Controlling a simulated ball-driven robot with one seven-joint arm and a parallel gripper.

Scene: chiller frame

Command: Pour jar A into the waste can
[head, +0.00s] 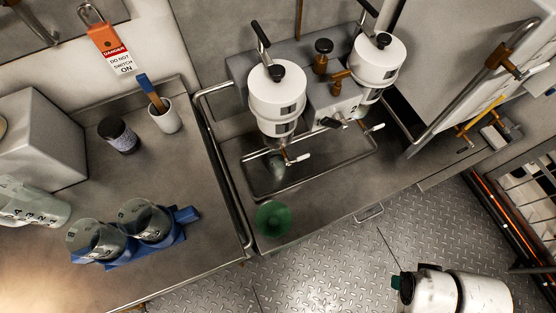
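Two clear glass jars stand side by side in a blue holder on the left counter: a left jar (92,238) and a right jar (143,219). Both have dark markings, but I cannot read which is jar A. Another small glass jar (278,168) stands under the tap of the left white canister. A green round, open-topped vessel (272,219) sits near the front of the middle counter; I cannot tell whether it is the waste can. My gripper is not in view; only white links of my arm show at the bottom right.
The blue holder (186,215) rests near a raised metal rail (226,175). A clear marked jug (32,207), a dark tin (119,136) and a white cup with a brush (164,117) share the counter. Two white canisters (277,95) (376,62) stand behind.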

